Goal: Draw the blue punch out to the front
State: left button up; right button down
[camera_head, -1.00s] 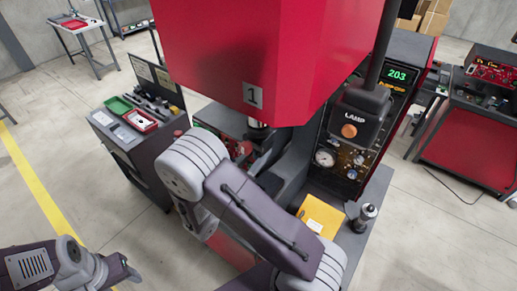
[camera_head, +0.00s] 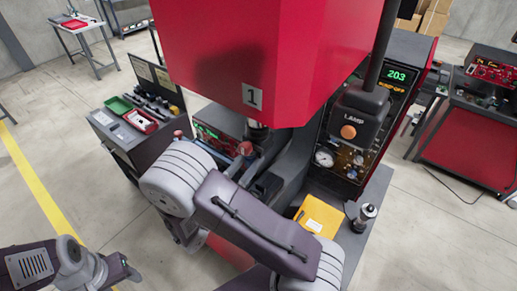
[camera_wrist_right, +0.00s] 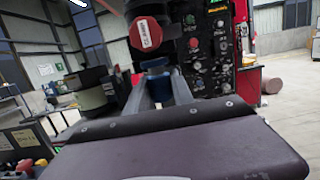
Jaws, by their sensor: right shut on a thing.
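In the right wrist view the blue punch (camera_wrist_right: 158,87) shows as a small blue piece between the two grey fingers of my right gripper (camera_wrist_right: 160,75). The gripper is shut on it, and the fingers hide part of it. A red cap with a white label (camera_wrist_right: 147,34) is just above and beyond the fingers. In the head view my right forearm reaches in front of the red press (camera_head: 265,60); I cannot make out the punch there. Part of my left arm is at the lower left, and its fingertips are not seen.
A panel with gauges and a green display (camera_head: 397,76) stands to the right of the press. A cart with green and red trays (camera_head: 140,121) is at the left. Open floor lies left.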

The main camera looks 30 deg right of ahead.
aim_at(246, 163)
jog(key=shift+r+v, duration=0.2)
jog(key=shift+v, duration=0.7)
jog(key=shift+r+v, duration=0.15)
jog(key=shift+v, duration=0.8)
